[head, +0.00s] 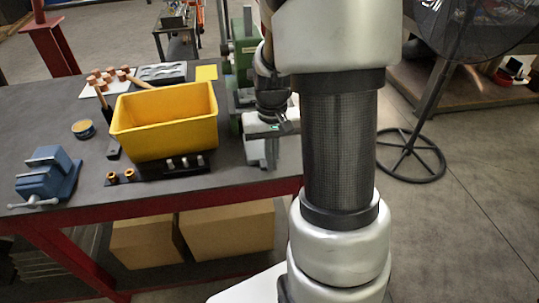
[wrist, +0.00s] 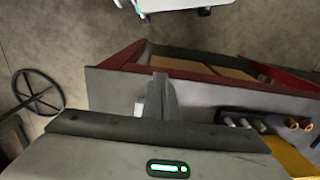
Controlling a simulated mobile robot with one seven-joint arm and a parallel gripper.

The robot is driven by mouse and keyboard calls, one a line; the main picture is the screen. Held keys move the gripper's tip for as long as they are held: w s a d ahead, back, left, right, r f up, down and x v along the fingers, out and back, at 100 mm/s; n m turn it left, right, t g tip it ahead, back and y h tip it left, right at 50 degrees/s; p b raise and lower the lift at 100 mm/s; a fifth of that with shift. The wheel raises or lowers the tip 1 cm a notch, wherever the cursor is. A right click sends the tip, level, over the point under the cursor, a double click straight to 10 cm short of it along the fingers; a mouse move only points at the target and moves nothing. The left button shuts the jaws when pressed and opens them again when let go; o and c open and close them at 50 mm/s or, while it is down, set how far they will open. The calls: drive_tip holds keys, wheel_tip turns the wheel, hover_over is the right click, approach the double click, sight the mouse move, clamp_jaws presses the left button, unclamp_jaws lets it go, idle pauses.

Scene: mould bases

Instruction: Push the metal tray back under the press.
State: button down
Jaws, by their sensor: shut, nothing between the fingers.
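A green press (head: 246,45) stands at the back right of the dark-topped table, partly hidden behind my arm. I cannot make out the metal tray for certain. A shallow grey tray with recesses (head: 162,72) lies at the back of the table, left of the press, but I cannot tell whether it is that one. My gripper (head: 268,163) is shut and empty, pointing down over the table's right end, right of the yellow bin and in front of the press. Its fingers also show in the wrist view (wrist: 158,100).
A yellow bin (head: 166,147) stands mid-table. A black holder (head: 150,174) with metal pins and copper rings lies in front of it. A blue vise (head: 47,178) sits front left. Cardboard boxes (head: 232,230) are below. A fan stand (head: 411,155) is at right.

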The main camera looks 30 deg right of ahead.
sight(269, 175)
wheel_tip(269, 175, down, 8)
drive_tip(key=shift+r, duration=0.15)
drive_tip(key=w, duration=0.2)
drive_tip(key=shift+w+d+r, duration=0.25)
drive_tip(key=shift+w+d, duration=0.05)
drive_tip(key=shift+d, duration=0.1)
drive_tip(key=shift+w+d, duration=0.2)
drive_tip(key=shift+w, duration=0.4)
drive_tip(key=shift+w, duration=0.1)
